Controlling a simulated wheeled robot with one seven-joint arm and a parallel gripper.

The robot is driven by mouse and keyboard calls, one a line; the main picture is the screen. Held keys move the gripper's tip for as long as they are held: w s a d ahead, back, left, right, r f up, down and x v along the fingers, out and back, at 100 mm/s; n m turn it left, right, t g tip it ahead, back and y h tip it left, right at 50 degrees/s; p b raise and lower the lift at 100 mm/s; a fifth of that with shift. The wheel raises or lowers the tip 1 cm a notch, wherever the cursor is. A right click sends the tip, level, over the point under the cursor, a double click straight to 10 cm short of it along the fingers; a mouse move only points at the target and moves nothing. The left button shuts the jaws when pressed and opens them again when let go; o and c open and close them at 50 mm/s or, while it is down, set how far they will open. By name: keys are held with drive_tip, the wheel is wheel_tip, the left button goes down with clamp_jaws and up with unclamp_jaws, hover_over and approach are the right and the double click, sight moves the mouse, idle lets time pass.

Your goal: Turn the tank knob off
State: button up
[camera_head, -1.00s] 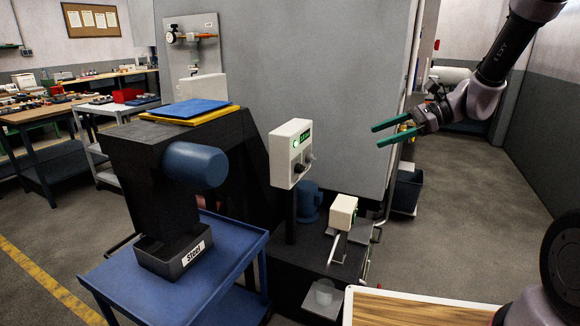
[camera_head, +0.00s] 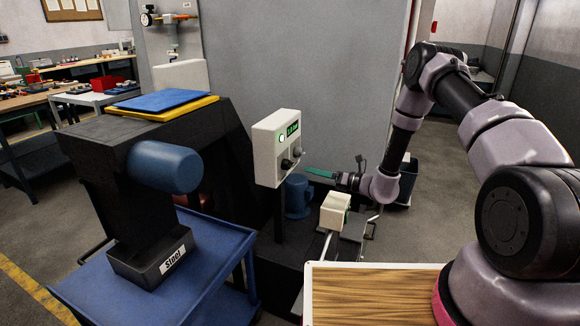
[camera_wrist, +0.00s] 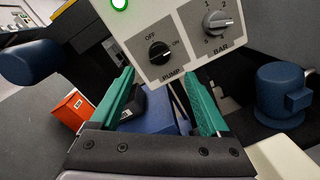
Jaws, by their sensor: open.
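No label reading "tank" is visible. My gripper (camera_wrist: 158,75) is open and empty, its green fingers either side below the PUMP knob, apparently not touching it. In the head view my gripper (camera_head: 308,172) is right of the box.
A blue motor-like body (camera_wrist: 283,95) stands right of the fingers. An orange box (camera_wrist: 73,108) is at left. A smaller cream box (camera_head: 335,210) stands below my wrist. A blue cart (camera_head: 215,275) holds a bin (camera_head: 150,268) labelled Steel. A wooden-topped surface (camera_head: 370,290) lies in front.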

sight(292, 166)
drive_tip(key=x, duration=0.9)
drive_tip(key=shift+a, duration=0.15)
drive_tip(key=shift+c, duration=0.3)
clamp_jaws()
